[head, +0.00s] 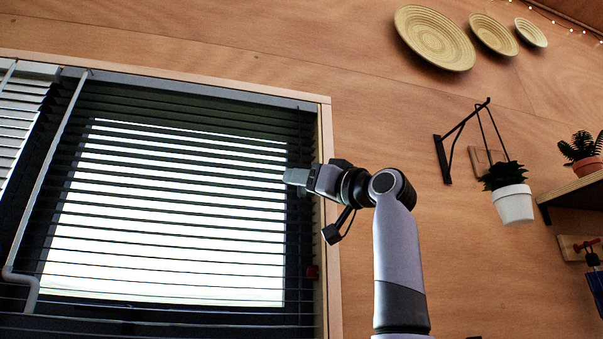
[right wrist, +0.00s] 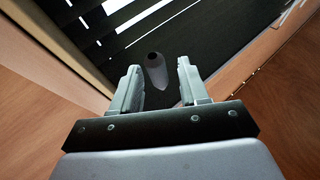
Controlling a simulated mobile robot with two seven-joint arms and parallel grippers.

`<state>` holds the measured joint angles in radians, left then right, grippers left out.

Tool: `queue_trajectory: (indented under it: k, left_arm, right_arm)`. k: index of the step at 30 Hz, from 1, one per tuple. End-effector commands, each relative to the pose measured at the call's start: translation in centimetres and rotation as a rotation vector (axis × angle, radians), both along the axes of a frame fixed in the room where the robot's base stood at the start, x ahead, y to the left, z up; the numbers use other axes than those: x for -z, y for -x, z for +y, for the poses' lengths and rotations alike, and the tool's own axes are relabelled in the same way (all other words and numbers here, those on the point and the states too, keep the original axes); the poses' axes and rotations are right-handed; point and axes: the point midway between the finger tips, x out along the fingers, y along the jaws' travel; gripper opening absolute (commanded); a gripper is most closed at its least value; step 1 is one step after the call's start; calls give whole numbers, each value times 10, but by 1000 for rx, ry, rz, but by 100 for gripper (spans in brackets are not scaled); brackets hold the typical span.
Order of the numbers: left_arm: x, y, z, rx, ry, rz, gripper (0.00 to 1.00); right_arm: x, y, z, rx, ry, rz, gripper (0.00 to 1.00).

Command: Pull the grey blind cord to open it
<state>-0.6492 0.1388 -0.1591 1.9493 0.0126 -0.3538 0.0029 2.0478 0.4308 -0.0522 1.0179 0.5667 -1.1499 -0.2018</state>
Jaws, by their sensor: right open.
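The dark slatted blind (head: 180,140) hangs over the window with its slats lowered and bright light showing between them. My right gripper (head: 297,178) is at the blind's right edge, near the wooden window frame. In the right wrist view its two fingers (right wrist: 158,85) are apart. A small grey tapered piece (right wrist: 156,70), which looks like the end of the grey cord, sits between and just beyond the fingertips. I cannot tell whether it touches a finger. The rest of the cord is not clearly visible. My left gripper is not in view.
A pale rod (head: 48,160) hangs along the blind's left side. A wooden frame (head: 329,220) borders the window. To the right are a hanging white plant pot (head: 513,204) on a black bracket (head: 446,158) and a shelf (head: 575,195). Woven plates (head: 435,38) hang above.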

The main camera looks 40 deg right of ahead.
Motion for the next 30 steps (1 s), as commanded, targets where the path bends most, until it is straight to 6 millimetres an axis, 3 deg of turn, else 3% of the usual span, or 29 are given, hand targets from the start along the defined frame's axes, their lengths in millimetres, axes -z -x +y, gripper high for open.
queue_trajectory:
  k: [11, 15, 23, 30]
  left_arm:
    - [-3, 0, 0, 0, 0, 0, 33]
    - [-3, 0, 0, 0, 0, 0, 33]
    - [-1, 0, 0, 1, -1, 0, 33]
    - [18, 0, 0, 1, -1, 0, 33]
  right_arm:
    - [-2, -7, 1, 0, 0, 1, 44]
    - [-2, -7, 1, 0, 0, 1, 0]
    - [2, -8, 0, 0, 0, 1, 0]
    - [35, -19, -3, -1, -2, 3, 0]
